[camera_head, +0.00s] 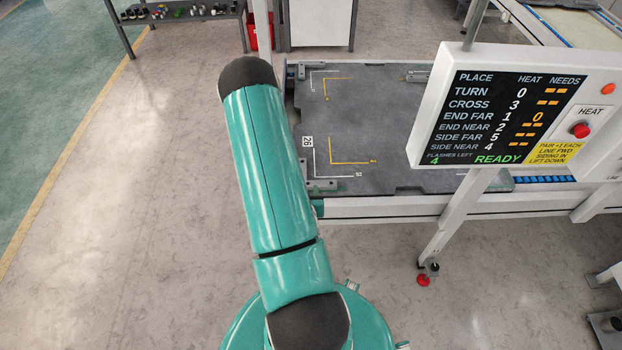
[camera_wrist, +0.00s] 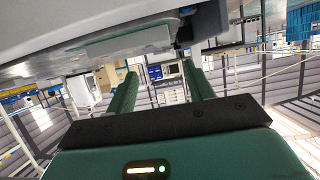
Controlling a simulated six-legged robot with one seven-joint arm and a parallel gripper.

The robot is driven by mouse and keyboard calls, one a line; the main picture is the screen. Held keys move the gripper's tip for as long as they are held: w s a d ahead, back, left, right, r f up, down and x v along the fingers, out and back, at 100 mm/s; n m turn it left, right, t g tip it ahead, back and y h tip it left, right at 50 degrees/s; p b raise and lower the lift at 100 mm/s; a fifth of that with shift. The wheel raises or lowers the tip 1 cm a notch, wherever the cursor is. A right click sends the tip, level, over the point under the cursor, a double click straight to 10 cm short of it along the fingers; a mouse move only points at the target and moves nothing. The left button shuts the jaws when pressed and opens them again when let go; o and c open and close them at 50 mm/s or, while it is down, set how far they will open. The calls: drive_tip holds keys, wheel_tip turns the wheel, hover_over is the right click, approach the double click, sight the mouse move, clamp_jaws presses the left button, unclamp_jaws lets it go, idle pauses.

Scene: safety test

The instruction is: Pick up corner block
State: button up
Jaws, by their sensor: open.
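In the head view a dark grey table (camera_head: 400,120) bears white and yellow corner marks. Small grey blocks sit at its left edge: one at the near left corner (camera_head: 322,184) and one at the far left corner (camera_head: 297,72). I cannot tell for sure which is the corner block. My gripper (camera_wrist: 159,70) shows in the wrist view with its two green fingers apart and nothing between them. It points out across the hall, and no block is seen near the fingertips. The head view shows my teal arm but not my gripper.
A white sign panel (camera_head: 515,110) with a red HEAT button (camera_head: 580,130) stands over the table's right side and hides part of it. A shelf (camera_head: 180,14) and a red bin (camera_head: 259,30) stand at the back. The floor at left is clear.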

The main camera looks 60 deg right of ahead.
drive_tip(key=x, duration=1.1)
drive_tip(key=shift+w+f, duration=0.15)
drive_tip(key=shift+w, duration=0.15)
clamp_jaws()
